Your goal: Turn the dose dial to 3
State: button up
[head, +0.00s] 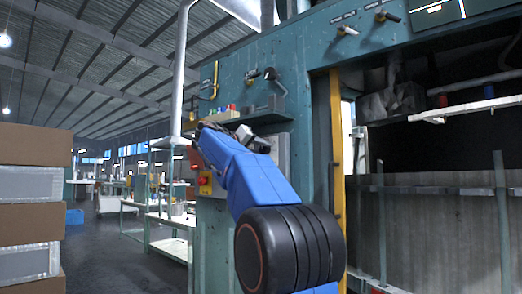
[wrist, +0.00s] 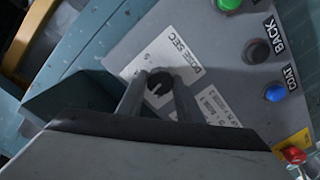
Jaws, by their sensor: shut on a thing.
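The dose dial (wrist: 160,82) is a small dark round knob on a pale plate (wrist: 187,55) marked "DOSE SEC" in the wrist view. My gripper (wrist: 158,92) has one finger on each side of the dial and is shut on it. The fingers cover part of the plate, and the scale figures are too small to read surely, so I cannot tell the dial's setting. In the head view my blue arm hides the dial and the gripper.
The grey panel also bears a green button (wrist: 229,4), a black "BACK" button (wrist: 257,51), a blue "COAT" button (wrist: 275,93) and a red button (wrist: 294,155). In the head view a teal machine wall (head: 300,75) stands close behind my arm. Stacked boxes (head: 30,200) stand at left.

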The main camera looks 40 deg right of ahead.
jog(key=shift+f+m, duration=0.15)
jog(key=shift+m, duration=0.35)
jog(key=o, duration=1)
jog(key=shift+o, duration=0.2)
jog(key=shift+a, duration=0.1)
jog(key=s+a, duration=0.1)
jog(key=a, duration=1.6)
jog(key=shift+s+r, duration=0.2)
jog(key=shift+r, duration=0.2)
jog(key=shift+a, duration=0.1)
